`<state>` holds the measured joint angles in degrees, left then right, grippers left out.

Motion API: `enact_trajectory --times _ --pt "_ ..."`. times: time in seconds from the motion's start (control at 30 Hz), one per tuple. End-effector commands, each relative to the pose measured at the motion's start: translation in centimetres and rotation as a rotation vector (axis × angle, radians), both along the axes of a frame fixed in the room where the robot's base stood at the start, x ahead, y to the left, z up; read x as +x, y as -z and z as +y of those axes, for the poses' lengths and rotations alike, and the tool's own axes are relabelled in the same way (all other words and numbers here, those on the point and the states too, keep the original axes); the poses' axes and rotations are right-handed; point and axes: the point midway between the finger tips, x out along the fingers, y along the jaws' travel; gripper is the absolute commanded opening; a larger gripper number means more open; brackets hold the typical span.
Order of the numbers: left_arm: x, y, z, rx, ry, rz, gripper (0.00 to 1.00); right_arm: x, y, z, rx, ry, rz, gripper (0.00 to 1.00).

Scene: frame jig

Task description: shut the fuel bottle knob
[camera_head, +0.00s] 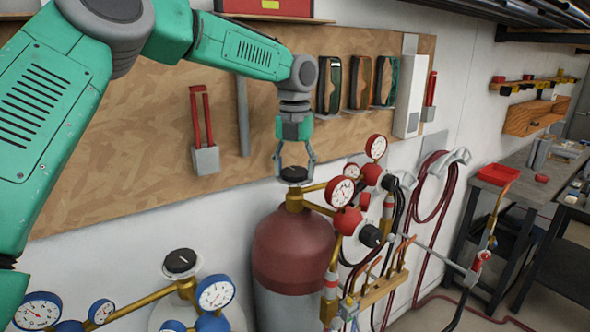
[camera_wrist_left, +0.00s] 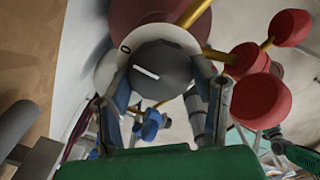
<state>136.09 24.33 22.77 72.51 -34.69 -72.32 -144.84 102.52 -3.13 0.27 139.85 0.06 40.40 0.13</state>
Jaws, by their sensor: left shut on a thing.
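The fuel bottle (camera_head: 293,247) is the dark red and grey cylinder standing at the wall in the head view. Its black knob (camera_head: 294,174) sits on top of the brass valve. My left gripper (camera_head: 294,168) comes down from above with its fingers on either side of this knob and is shut on it. In the left wrist view the knob (camera_wrist_left: 160,70) is dark grey with a white pointer line, between the fingertips (camera_wrist_left: 165,92). A pale ring around it carries a "0" mark at the upper left of the knob. My right gripper is not in view.
Red gauges and a regulator (camera_head: 347,191) stand just right of the knob. A second bottle with a black knob (camera_head: 180,261) and blue gauges (camera_head: 215,293) is at the lower left. Hoses (camera_head: 437,196) hang on the wall. Tools hang on the brown board (camera_head: 130,150) behind.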

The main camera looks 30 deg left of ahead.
Motion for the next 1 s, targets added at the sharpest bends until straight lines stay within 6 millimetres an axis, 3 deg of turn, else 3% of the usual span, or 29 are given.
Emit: enact_trajectory --times 0.47,0.5,0.53,0.87,1.0 --pt "0.1 0.1 0.1 0.001 0.011 -0.004 0.23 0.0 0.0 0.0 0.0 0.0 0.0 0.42" --pt "0.1 0.1 0.1 0.001 0.011 -0.004 0.66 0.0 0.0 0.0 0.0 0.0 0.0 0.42" --pt "0.1 0.1 0.1 0.001 0.011 -0.004 0.73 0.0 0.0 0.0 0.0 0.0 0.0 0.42" --pt "-0.2 -0.3 0.0 0.001 0.011 -0.004 0.73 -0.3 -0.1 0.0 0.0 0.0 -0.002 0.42" --pt "-0.1 -1.7 0.0 0.001 0.01 -0.007 0.73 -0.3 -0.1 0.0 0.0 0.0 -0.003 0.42"
